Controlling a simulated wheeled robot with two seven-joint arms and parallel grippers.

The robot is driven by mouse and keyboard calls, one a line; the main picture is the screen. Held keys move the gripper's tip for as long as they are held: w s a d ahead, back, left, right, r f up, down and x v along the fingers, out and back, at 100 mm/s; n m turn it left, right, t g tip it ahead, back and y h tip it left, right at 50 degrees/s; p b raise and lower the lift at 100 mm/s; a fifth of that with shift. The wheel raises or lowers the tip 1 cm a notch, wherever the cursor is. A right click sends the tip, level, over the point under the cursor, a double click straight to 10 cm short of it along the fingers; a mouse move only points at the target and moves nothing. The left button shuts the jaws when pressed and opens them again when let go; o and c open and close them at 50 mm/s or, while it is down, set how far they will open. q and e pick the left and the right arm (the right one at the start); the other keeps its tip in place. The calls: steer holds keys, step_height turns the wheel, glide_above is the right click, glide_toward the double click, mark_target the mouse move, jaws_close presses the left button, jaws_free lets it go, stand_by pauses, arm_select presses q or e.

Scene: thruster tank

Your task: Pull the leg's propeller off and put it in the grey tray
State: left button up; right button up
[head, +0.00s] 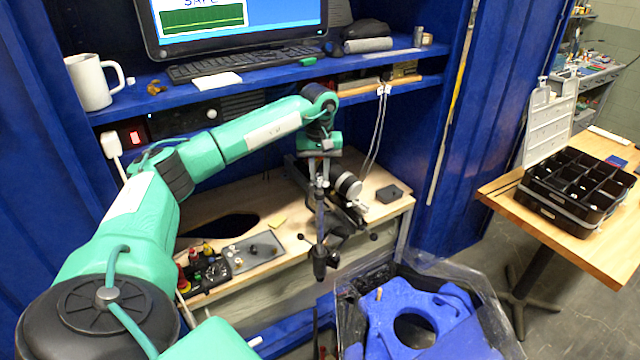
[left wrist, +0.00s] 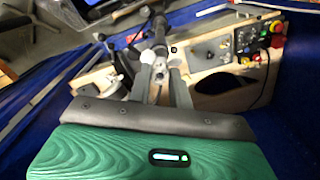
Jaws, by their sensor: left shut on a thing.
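My left gripper (head: 322,185) points down over the bench and is shut on the top end of the leg. The leg (head: 320,222) is a thin dark rod hanging nearly upright, with a black motor pod (head: 320,262) at its low end. In the left wrist view, the fingers (left wrist: 162,88) close on a pale fitting, and the dark leg (left wrist: 157,45) runs away from them. I cannot clearly make out the propeller; dark shapes around the pod blend together. A shallow grey tray (head: 252,252) with small dark parts lies on the bench left of the leg. My right gripper is not visible.
A control box with red and yellow knobs (head: 205,270) sits left of the tray. A round silver gauge (head: 348,185) and black block (head: 389,194) are right of the gripper. A clear tank (head: 490,300) with a blue frame (head: 430,315) stands front right.

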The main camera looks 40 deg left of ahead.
arm_select(q)
steer(key=shift+r+p, duration=1.8)
steer(key=shift+r, duration=1.2)
